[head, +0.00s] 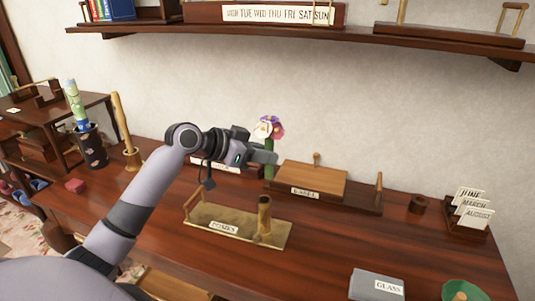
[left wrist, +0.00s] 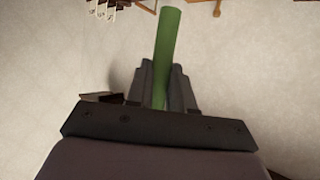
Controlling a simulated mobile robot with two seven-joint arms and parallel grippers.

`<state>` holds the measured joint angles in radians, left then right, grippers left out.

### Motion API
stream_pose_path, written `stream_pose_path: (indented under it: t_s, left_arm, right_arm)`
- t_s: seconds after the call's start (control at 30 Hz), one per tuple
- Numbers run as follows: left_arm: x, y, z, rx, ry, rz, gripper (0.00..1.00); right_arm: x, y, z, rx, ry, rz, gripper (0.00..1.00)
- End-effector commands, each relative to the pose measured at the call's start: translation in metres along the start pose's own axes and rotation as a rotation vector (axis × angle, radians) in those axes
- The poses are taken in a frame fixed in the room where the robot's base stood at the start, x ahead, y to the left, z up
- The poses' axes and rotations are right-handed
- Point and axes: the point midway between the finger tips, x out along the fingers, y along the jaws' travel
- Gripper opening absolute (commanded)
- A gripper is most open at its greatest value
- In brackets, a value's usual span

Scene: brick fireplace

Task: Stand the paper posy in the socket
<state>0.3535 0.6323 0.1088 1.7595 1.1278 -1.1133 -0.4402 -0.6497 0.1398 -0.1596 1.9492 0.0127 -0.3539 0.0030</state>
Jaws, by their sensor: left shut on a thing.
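The paper posy (head: 270,127) has a purple and white flower head on a green stem. My left gripper (head: 268,158) is shut on it and holds it roughly upright above the table. The green stem (left wrist: 168,45) shows between the gripper's fingers (left wrist: 165,85) in the left wrist view. The socket (head: 264,215) is an upright brass tube on a labelled brass base (head: 210,232). It stands in front of and below the gripper, apart from the posy. My right gripper is not in view.
A grey glass-labelled block (head: 376,284) and a green bowl (head: 462,291) lie at the front right. A card rack (head: 468,212) is at the right. A shelf (head: 290,36) runs along the wall above.

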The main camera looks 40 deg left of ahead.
Motion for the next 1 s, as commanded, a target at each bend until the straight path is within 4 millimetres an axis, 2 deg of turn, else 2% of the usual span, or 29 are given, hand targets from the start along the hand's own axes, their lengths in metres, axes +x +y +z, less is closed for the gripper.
stream_pose_path:
  t_s: [0.67,1.0]
  left_arm:
    - [-0.003,0.000,0.000,0.004,-0.001,0.009,0.00]
    - [0.009,0.000,0.025,0.002,0.000,0.009,0.00]
  right_arm:
    - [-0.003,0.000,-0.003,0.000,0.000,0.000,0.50]
    - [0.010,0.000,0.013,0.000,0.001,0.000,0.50]
